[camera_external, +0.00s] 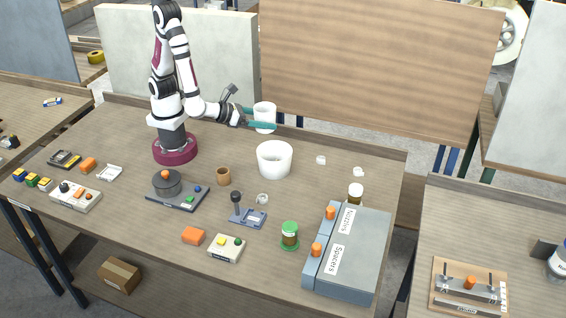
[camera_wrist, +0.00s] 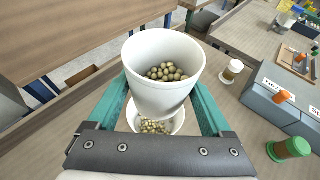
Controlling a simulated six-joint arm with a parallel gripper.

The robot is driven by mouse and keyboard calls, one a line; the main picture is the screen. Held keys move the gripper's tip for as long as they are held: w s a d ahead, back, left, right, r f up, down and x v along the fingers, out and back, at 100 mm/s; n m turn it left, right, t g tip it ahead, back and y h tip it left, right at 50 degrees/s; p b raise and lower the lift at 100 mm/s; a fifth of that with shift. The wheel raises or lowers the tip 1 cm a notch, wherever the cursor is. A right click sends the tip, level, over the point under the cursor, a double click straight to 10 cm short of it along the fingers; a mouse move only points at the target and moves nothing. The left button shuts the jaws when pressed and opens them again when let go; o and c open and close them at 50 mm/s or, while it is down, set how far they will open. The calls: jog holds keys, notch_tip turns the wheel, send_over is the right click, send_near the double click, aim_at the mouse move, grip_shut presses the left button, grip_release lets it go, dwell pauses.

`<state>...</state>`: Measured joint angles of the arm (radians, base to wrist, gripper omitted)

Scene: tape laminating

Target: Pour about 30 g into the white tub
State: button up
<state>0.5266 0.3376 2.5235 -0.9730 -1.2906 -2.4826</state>
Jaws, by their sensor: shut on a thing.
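My gripper (camera_external: 262,118) is shut on a white cup (camera_external: 265,112), with one teal finger on each side of it. The cup is held above the table, a little behind and above the white tub (camera_external: 274,160). In the wrist view the cup (camera_wrist: 158,100) contains several round tan-green pieces (camera_wrist: 166,72). The tub (camera_wrist: 178,124) shows below the cup in the wrist view, partly hidden by it, with similar pieces (camera_wrist: 155,126) visible inside. In the external view the cup looks about upright.
A green-lidded jar (camera_external: 290,235), a small white-capped jar (camera_external: 355,194) and grey boxes labelled Spacers and Nozzles (camera_external: 358,255) stand to the right. Small clear items (camera_external: 321,160) lie right of the tub.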

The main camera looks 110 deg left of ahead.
jog(key=s+a+f+n+g+y, duration=0.1)
jog(key=s+a+f+n+g, duration=0.1)
jog(key=s+a+f, duration=0.1)
jog(key=s+a+f+n+g+y, duration=0.1)
jog(key=s+a+f+n+g, duration=0.1)
jog(key=f, duration=0.3)
jog(key=s+a+f+n+g+y, duration=0.2)
jog(key=s+a+f, duration=0.2)
jog(key=shift+a+f+n, duration=0.2)
jog(key=shift+f+n, duration=0.1)
jog(key=shift+w, duration=0.1)
jog(key=shift+d+r, duration=0.1)
jog(key=shift+r, duration=0.05)
jog(key=w+d+r+m+g+y, duration=0.2)
jog(key=w+r+m+y, duration=0.2)
jog(key=m, duration=0.6)
notch_tip(320, 180, up, 3)
jog(key=shift+d+f+y+p, duration=0.2)
jog(key=shift+d+y+p, duration=0.2)
jog(key=shift+y, duration=0.6)
jog(key=shift+w+f+m, duration=0.15)
jog(key=shift+f+m, duration=0.05)
jog(key=shift+m, duration=0.5)
jog(key=shift+w+d+r+m+t+y, duration=0.4)
jog(key=shift+w+d+m+y, duration=0.3)
jog(key=shift+m, duration=0.4)
dwell(2.3)
